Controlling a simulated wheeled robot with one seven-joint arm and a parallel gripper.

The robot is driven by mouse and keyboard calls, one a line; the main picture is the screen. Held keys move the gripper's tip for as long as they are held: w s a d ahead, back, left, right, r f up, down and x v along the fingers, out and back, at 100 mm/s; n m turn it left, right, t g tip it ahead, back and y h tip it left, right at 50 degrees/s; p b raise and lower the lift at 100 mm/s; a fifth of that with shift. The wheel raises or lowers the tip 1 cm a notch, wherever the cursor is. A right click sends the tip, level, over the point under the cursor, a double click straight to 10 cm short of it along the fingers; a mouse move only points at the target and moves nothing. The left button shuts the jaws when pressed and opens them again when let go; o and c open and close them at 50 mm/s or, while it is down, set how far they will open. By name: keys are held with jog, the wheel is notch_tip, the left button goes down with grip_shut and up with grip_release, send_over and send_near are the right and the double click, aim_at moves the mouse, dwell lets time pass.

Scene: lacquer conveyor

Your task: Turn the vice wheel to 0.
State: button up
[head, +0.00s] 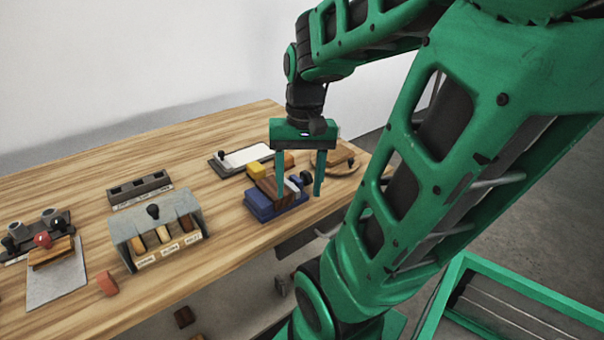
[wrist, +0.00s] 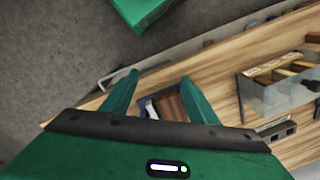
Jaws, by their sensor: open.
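The blue vice (head: 263,206) stands near the table's right front edge in the head view, with a brown wooden block (head: 272,189) on it. A dark round knob (head: 306,177), which looks like the vice wheel, is at its right end. Any scale or number on the wheel is too small to read. My gripper (head: 299,193) is open and points down over the vice, with one finger on each side of the wheel end in the picture. In the wrist view the vice (wrist: 150,108) shows partly between the fingers, and the wheel is hidden.
A grey bin with several compartments (head: 185,207) stands left of the vice. A tray with a white sheet (head: 247,156) and a yellow block (head: 256,169) lie behind the vice. A red piece (head: 107,284) lies near the front edge. Bare tabletop (head: 225,225) shows between bin and vice.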

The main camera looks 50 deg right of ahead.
jog(key=w+d+r+m+y, duration=0.1)
jog(key=w+d+m, duration=0.2)
jog(key=w+d, duration=0.15)
jog(key=m+t+y, duration=0.1)
jog(key=m+y, duration=0.1)
jog(key=m, duration=0.7)
send_near(307, 171)
jog(key=x, duration=1)
jog(key=shift+w+d, duration=0.1)
jog(key=shift+d, duration=0.05)
jog(key=shift+c, duration=0.6)
